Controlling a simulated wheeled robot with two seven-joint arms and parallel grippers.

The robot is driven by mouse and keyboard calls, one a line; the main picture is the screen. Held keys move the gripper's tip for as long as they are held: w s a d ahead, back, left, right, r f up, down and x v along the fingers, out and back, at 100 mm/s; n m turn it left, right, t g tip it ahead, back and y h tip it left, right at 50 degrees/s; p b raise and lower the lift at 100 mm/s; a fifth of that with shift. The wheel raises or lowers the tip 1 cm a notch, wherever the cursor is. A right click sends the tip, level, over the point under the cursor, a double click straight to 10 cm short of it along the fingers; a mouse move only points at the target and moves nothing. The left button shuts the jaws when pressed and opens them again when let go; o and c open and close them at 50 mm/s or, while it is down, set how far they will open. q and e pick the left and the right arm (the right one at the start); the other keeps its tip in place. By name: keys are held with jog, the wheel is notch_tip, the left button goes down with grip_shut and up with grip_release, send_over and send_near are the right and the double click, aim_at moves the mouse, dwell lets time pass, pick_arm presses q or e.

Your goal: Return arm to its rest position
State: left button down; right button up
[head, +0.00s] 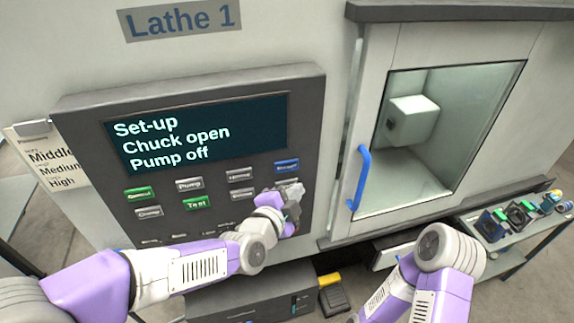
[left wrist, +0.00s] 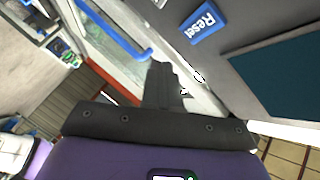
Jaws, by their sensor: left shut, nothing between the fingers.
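My left arm reaches in from the left in the head view, across the lower part of the lathe's control panel (head: 75,125). My left gripper (head: 294,196) is near the panel's lower right, just below the blue Reset button (head: 287,166). It is shut and empty. In the left wrist view the dark shut fingers (left wrist: 165,85) point up, with the Reset button (left wrist: 205,23) to their upper right. I cannot tell whether the fingertips touch the panel. My right arm (head: 425,280) shows at the lower right of the head view, but its gripper is not in view.
The panel's screen (head: 197,132) reads "Set-up, Chuck open, Pump off". Right of the panel is the lathe door with a blue handle (head: 361,178), close to my left gripper. A side table (head: 495,262) with several parts stands at the right. A sign (head: 48,155) hangs left.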

pick_arm(q)
jog(key=shift+f, duration=0.15)
dwell(0.4)
jog(key=s+a+f+n+g+y+b, duration=0.1)
jog(key=a+f+n+g+b, duration=0.15)
jog(key=f, duration=0.95)
jog(key=s+a+f+n+g+y+b, duration=0.1)
jog(key=a+f+n+g+b, duration=0.2)
jog(key=f, duration=0.9)
jog(key=s+a+f+n+g+y+b, duration=0.1)
jog(key=f+n+b, duration=0.25)
jog(key=f, duration=0.85)
jog(key=s+a+f+n+g+b, duration=0.1)
jog(key=s+f+n+g+b, duration=0.1)
jog(key=s+f+n, duration=0.3)
jog(key=s+a+f+n+g+b, duration=0.2)
jog(key=s+f+n+g, duration=0.3)
jog(key=s+f, duration=0.7)
notch_tip(320, 180, down, 6)
jog(key=shift+s+r+n+b, duration=0.1)
jog(key=shift+s+n+b, duration=0.25)
jog(key=shift+b, duration=0.5)
